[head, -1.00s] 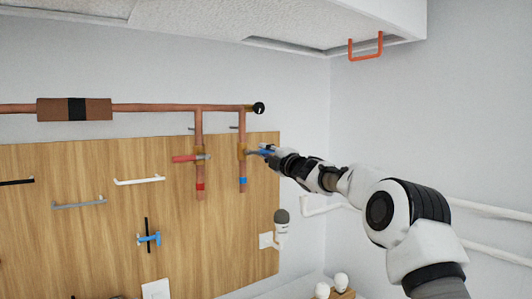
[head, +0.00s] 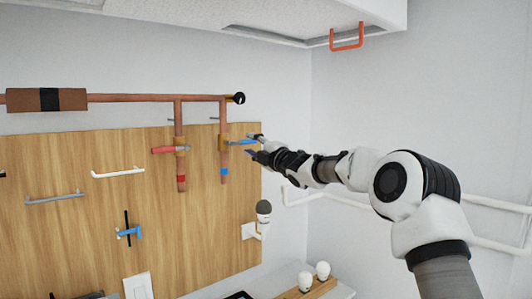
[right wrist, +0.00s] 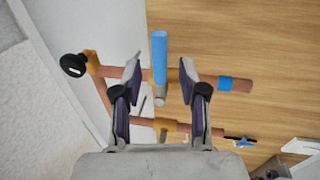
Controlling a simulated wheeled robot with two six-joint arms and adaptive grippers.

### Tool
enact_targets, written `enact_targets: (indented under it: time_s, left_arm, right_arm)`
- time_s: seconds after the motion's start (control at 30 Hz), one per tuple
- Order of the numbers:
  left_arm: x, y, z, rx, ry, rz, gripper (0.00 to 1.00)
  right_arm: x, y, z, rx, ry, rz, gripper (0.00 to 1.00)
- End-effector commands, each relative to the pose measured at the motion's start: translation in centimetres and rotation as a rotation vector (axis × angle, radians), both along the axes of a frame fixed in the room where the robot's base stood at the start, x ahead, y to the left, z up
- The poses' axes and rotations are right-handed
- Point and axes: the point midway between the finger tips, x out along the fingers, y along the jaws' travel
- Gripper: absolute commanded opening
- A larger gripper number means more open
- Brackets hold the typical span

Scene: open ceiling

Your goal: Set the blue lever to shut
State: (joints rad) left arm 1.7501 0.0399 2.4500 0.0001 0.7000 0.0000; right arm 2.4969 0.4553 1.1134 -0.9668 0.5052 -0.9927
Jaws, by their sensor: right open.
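The blue lever (head: 242,142) sits on a brass valve on the right-hand vertical copper pipe (head: 224,160). It sticks out sideways to the right, across the pipe. A blue band (head: 224,171) marks this pipe below the valve. My right gripper (head: 253,145) is open at the lever's free end, one finger above and one below in the head view. In the right wrist view the blue lever (right wrist: 159,55) lies in the gap between the spread fingers of my right gripper (right wrist: 160,75), with a gap on each side. My left gripper is not in view.
A red lever (head: 165,150) is on the neighbouring pipe to the left. Handles and a blue tap-like fitting (head: 129,233) are on the wooden board (head: 80,160). A microphone-like fitting (head: 263,208) is below my right gripper. An orange handle (head: 346,38) hangs from the ceiling.

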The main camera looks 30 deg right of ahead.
Motion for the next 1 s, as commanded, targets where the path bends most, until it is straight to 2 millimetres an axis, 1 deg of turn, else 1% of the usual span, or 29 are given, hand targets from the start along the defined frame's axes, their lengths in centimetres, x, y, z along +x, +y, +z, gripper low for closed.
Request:
enact_targets:
  time_s: [0.03,0.2,0.3,0.37,0.5,0.9,0.97,1.0]
  left_arm:
    - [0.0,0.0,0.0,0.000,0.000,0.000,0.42]
    - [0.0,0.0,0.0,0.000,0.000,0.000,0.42]
    - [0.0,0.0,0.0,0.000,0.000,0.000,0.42]
    - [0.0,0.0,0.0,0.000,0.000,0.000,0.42]
    - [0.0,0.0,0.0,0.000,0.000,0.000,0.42]
    - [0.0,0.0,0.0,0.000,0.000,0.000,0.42]
    - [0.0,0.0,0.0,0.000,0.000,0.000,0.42]
    - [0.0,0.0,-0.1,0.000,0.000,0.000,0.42]
  right_arm:
    - [-1.3,-0.3,-0.1,0.008,-0.001,0.001,0.42]
    - [-5.4,-0.5,-0.9,0.008,-0.003,0.002,0.42]
    - [-7.1,-0.7,-1.2,0.004,-0.004,0.000,0.42]
    - [-7.7,-0.8,-1.4,0.004,-0.003,0.000,0.42]
    - [-8.2,-0.7,-1.6,0.000,-0.002,0.000,0.42]
    - [-8.1,-0.7,-1.6,0.000,-0.002,0.000,0.42]
    - [-8.1,-0.6,-1.8,0.003,0.002,0.002,0.42]
    - [-7.9,-0.4,-2.4,0.011,0.012,0.005,0.42]
